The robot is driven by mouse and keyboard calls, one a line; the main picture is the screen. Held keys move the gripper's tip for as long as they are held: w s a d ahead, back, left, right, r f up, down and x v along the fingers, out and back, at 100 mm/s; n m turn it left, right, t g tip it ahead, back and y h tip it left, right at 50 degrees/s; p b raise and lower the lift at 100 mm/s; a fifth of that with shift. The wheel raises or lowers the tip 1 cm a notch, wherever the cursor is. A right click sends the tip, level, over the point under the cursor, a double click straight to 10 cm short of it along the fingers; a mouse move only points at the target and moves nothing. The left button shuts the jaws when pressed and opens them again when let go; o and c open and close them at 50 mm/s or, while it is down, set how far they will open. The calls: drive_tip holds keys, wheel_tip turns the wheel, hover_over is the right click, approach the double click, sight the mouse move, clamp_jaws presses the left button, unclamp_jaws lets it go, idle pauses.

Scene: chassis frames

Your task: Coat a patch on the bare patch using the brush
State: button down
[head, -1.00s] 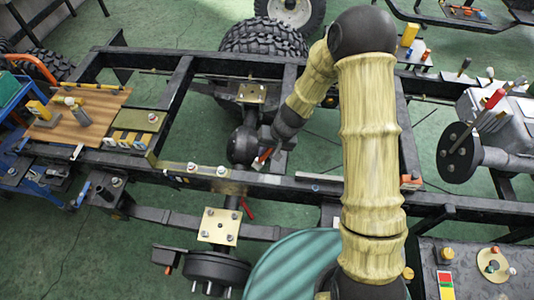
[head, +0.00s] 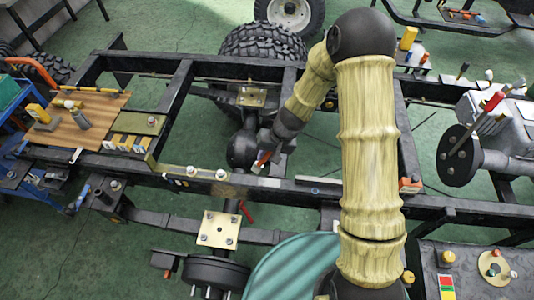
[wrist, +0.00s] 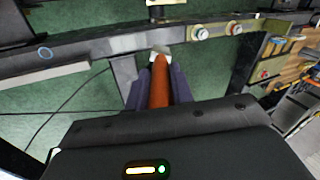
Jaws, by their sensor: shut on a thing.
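My gripper (head: 270,150) is shut on the brush (head: 262,158), just behind the long dark frame rail. In the wrist view, my two purple-grey fingers (wrist: 160,88) hold its orange handle (wrist: 160,92), and the pale brush head (wrist: 160,55) points away from me toward the rail. A brownish bare patch (head: 230,191) lies on the rail, to the left of and below the brush head in the head view. The brush head looks apart from the patch in the head view. I cannot tell whether it touches the rail.
The dark rail (head: 310,190) runs across below my gripper. A bracket with round knobs (head: 190,171) stands on it at left, near a wooden board (head: 90,118) with small items. A plate with bolts (head: 219,228) lies in front. An axle housing (head: 242,150) sits behind.

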drive_tip(key=shift+d+f+b, duration=2.1)
drive_tip(key=shift+f+b, duration=0.35)
drive_tip(key=shift+f, duration=1.1)
drive_tip(key=a, duration=0.1)
drive_tip(key=a+r+p, duration=0.1)
drive_tip(key=a, duration=0.1)
drive_tip(key=a+r+p, duration=0.1)
drive_tip(key=shift+w+a+r, duration=0.1)
drive_tip(key=shift+a+r, duration=0.05)
drive_tip(key=shift+r, duration=0.1)
drive_tip(key=shift+r+p, duration=0.5)
drive_tip(key=shift+r, duration=0.1)
drive_tip(key=shift+r+p, duration=1.65)
drive_tip(key=shift+r, duration=0.55)
drive_tip(key=shift+f, duration=0.15)
